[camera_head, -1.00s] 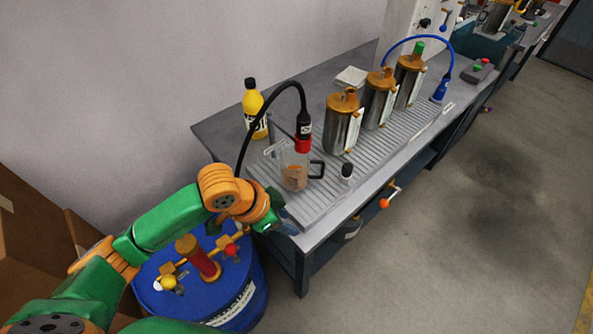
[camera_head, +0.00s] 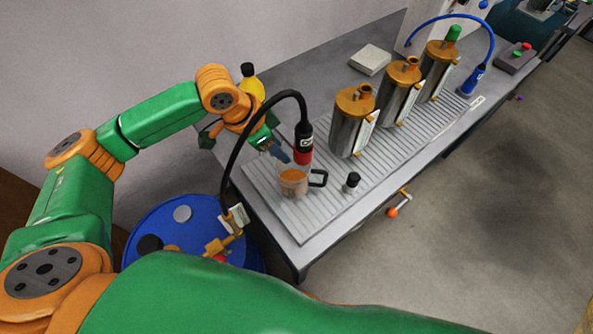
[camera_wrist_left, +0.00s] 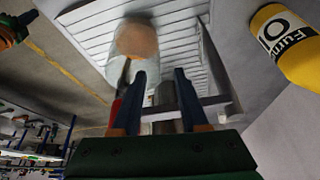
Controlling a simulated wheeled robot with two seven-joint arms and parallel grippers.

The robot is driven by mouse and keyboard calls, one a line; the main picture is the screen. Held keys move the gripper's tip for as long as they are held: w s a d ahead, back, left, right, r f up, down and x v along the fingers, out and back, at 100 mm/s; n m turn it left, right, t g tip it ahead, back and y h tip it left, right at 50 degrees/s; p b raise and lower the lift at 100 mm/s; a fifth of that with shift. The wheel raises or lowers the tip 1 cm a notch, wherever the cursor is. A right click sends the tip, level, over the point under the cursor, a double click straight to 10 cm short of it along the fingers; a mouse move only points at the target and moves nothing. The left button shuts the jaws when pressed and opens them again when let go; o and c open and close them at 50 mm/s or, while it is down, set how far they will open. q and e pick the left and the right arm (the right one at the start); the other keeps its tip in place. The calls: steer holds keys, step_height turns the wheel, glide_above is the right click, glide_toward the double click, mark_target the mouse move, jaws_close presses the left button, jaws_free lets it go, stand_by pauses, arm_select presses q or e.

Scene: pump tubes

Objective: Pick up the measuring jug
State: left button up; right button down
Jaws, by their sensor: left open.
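The measuring jug (camera_head: 293,187) is clear, with a dark handle on its right and orange-brown contents. It stands upright at the near end of the ribbed drain area, under the red tip of a black hose nozzle (camera_head: 304,140). My left gripper (camera_head: 280,152) is open at the jug's upper left, behind the nozzle, apparently not gripping it. In the left wrist view the jug (camera_wrist_left: 134,48) lies beyond the open fingers (camera_wrist_left: 160,76), with a grey post between them. My right gripper is out of view.
A yellow bottle (camera_head: 252,84) stands behind my left gripper. A small black-capped vial (camera_head: 351,183) is right of the jug. Three steel canisters (camera_head: 352,122) stand farther along the bench. A blue drum (camera_head: 172,213) is at the near left.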

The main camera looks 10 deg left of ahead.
arm_select(q)
glide_above(288, 173)
step_height(288, 173, down, 5)
steer(key=shift+r, duration=0.2)
steer(key=shift+c, duration=0.7)
jaws_close()
